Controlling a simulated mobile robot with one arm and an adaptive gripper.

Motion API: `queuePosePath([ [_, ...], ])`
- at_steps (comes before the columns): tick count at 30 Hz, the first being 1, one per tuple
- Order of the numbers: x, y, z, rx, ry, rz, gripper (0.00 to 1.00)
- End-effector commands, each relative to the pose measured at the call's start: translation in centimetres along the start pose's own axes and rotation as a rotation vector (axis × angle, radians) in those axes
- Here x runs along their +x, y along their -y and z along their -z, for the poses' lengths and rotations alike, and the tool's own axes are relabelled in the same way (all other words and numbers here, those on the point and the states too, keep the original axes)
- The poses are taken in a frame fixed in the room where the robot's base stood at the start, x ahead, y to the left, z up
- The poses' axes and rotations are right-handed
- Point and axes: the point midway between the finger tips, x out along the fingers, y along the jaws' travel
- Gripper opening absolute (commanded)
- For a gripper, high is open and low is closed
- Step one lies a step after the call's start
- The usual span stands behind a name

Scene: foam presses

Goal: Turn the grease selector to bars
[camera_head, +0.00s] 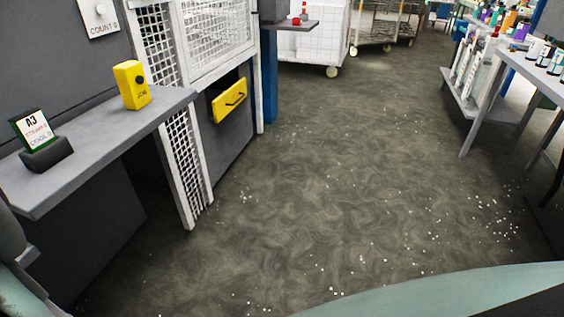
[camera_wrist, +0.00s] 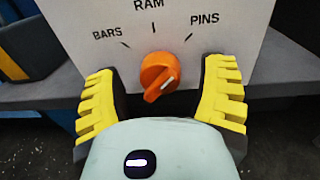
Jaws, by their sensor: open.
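The grease selector is an orange knob (camera_wrist: 155,77) on a white panel (camera_wrist: 190,18) in the wrist view. The panel carries the labels BARS at left, RAM at the top and PINS at right, each with a tick line. A white line on the knob slants up to the right, roughly toward the PINS side. My gripper (camera_wrist: 161,70) is open, with one yellow ribbed finger on each side of the knob. Gaps show between both fingers and the knob, and I see no contact. The head view shows neither the selector nor my gripper.
A grey shelf (camera_head: 95,155) at left holds a yellow box (camera_head: 131,85) and a sign in a dark stand (camera_head: 46,156). A white mesh guard and yellow drawer (camera_head: 229,100) stand beyond. Tables with bottles line the right. The speckled floor (camera_head: 340,180) between is clear.

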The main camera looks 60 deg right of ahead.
Motion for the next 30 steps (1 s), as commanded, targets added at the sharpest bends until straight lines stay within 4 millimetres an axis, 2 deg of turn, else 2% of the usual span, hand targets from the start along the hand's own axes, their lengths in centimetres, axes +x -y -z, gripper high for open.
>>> queuePosePath([
  [5, -0.02, -0.07, 0.03, 0.0, -0.001, -0.002, 0.71],
  [6, -0.02, -0.07, 0.03, 0.0, -0.001, -0.002, 0.73],
  [27, -0.01, -0.03, 0.01, 0.0, 0.0, 0.0, 0.01],
  [30, -0.01, -0.02, 0.0, 0.0, 0.0, 0.0, 0.0],
])
